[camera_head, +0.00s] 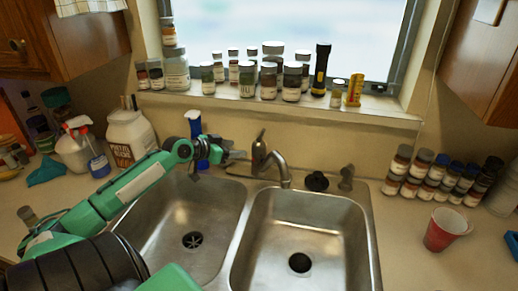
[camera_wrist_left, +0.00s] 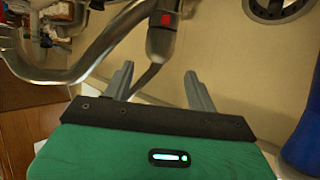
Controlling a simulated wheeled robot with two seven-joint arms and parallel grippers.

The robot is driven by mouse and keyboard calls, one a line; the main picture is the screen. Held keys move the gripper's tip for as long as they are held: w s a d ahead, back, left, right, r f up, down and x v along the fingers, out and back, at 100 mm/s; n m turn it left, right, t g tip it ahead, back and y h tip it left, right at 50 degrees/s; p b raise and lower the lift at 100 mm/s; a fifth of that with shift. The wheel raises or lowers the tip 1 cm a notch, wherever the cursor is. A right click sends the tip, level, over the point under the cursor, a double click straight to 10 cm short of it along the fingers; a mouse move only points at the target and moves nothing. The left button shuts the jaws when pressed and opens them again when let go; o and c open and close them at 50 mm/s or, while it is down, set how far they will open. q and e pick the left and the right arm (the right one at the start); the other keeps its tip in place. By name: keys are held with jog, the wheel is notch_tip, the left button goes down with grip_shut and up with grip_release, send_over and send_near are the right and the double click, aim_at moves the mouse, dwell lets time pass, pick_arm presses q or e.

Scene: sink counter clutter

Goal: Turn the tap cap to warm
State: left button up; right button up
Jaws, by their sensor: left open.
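The metal tap (camera_head: 277,162) stands behind the divider of the double sink, its spout curving to the right. Its cap (camera_head: 261,140) is on top, with a thin lever. In the left wrist view the cap (camera_wrist_left: 161,42) shows a red square mark, and its lever reaches down toward the space between my fingers. My left gripper (camera_head: 238,156) is just left of the tap, open and empty. The left wrist view shows its two fingers (camera_wrist_left: 157,72) spread apart on either side of the lever's end; I cannot tell whether either touches it. My right gripper is in neither view.
A blue bottle with a white top (camera_head: 197,138) stands right behind my left wrist. Jars and a flashlight (camera_head: 320,70) line the window sill (camera_head: 290,106). A red cup (camera_head: 446,230) and several spice jars (camera_head: 430,178) stand on the right counter. Both sink basins are empty.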

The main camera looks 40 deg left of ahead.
aim_at(254, 147)
pick_arm(q)
jog(key=p+x, duration=0.2)
jog(key=x, duration=0.8)
jog(key=shift+p, duration=0.35)
jog(key=shift+x, duration=1)
jog(key=shift+s, duration=0.1)
